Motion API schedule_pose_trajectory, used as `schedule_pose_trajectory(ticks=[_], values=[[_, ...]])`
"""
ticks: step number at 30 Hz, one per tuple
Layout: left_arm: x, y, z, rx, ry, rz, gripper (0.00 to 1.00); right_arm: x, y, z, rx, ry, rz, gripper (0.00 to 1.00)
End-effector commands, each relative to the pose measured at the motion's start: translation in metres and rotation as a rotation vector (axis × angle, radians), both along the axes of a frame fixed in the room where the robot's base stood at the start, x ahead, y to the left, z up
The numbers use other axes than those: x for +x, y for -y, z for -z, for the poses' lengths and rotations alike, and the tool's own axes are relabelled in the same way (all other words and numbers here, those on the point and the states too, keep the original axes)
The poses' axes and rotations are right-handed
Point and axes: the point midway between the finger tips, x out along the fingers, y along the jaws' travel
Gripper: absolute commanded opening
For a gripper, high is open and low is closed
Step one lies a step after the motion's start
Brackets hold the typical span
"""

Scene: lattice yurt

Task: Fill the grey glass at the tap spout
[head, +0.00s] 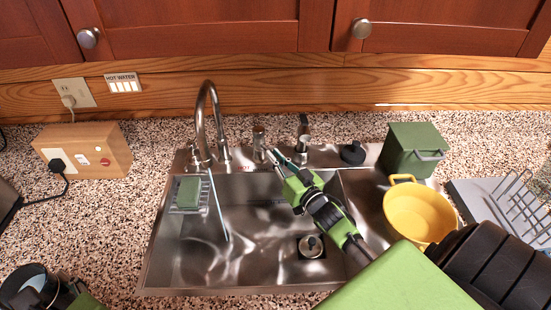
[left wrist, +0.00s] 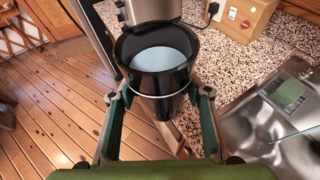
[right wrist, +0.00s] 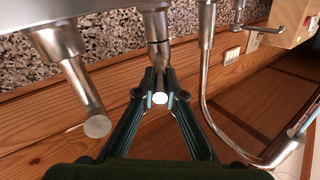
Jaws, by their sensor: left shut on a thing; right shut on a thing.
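The grey glass (left wrist: 150,85) is dark, with a pale blue surface inside below its rim. My left gripper (left wrist: 160,98) is shut around it. In the head view the glass (head: 22,283) is at the lower left, over the counter side and well away from the sink. The tap spout (head: 208,98) is a tall metal gooseneck behind the sink. A thin pale blue stream (head: 219,208) runs below it into the basin. My right gripper (head: 274,158) is shut on the metal tap handle (head: 259,140) right of the spout; the handle also shows in the right wrist view (right wrist: 156,40).
The steel sink (head: 160,260) has a green sponge (head: 189,191) on a rack at its left. A second fitting (head: 303,138), a green box (head: 412,150), a yellow pot (head: 418,214) and a dish rack (head: 480,200) stand right. A wooden socket box (head: 100,145) is at left.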

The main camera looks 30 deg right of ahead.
Motion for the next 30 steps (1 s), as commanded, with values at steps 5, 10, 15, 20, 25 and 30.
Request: schedule_pose_trajectory(ticks=[5, 10, 15, 20, 25, 30], values=[[0.0, 0.0, 0.032, 0.0, 0.001, 0.0, 0.19, 0.0, 0.0, 0.014, 0.001, 0.068, 0.001, 0.0], [0.0, 0.0, 0.047, 0.0, 0.001, 0.0, 0.19, 0.0, 0.0, 0.015, -0.002, 0.12, 0.0, 0.0], [0.0, 0.0, 0.05, 0.0, 0.001, 0.0, 0.19, -0.001, 0.0, 0.013, -0.003, 0.14, 0.001, 0.0], [0.0, 0.0, 0.049, 0.0, 0.001, 0.0, 0.19, -0.001, 0.0, 0.012, -0.003, 0.14, 0.001, 0.0], [0.0, 0.0, 0.049, 0.0, 0.001, 0.0, 0.19, -0.001, 0.0, 0.012, -0.003, 0.14, 0.001, 0.23], [0.0, 0.0, 0.049, 0.0, 0.0, 0.0, 0.19, -0.001, 0.0, 0.012, -0.003, 0.139, 0.001, 0.27]])
